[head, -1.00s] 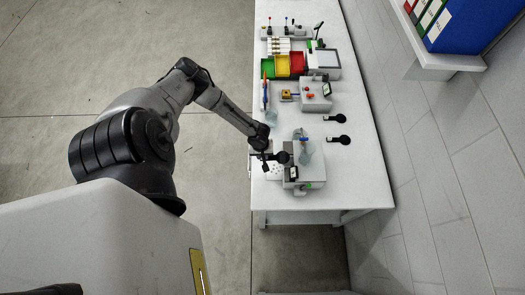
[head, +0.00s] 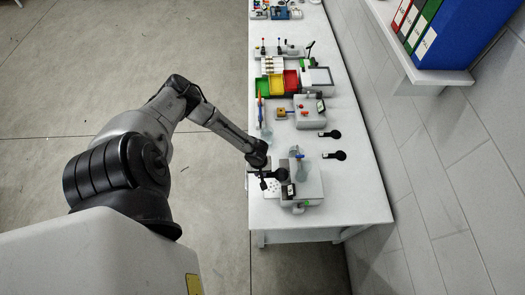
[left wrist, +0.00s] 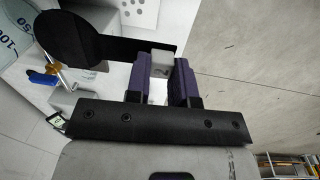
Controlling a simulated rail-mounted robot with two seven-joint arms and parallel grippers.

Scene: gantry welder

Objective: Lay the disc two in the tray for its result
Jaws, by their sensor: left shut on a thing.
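My left gripper (head: 264,174) is shut on the tab of a black paddle-shaped disc (left wrist: 75,40), held near the white machine at the near end of the bench. The disc also shows in the head view (head: 282,174). A pale tag (left wrist: 161,64) sits at its tab between the fingers; its mark is too small to read surely. Two similar black discs lie on the bench, one farther (head: 330,134) and one nearer (head: 335,155). The green tray (head: 260,92), yellow tray (head: 276,87) and red tray (head: 291,82) stand side by side farther up the bench. My right gripper is out of view.
The white machine (head: 308,188) with a clear glass vessel (head: 302,168) stands beside the held disc. A grey device (head: 309,112) with a red knob stands between it and the trays. A wall shelf with binders (head: 440,35) is at the right. The bench's right side is mostly clear.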

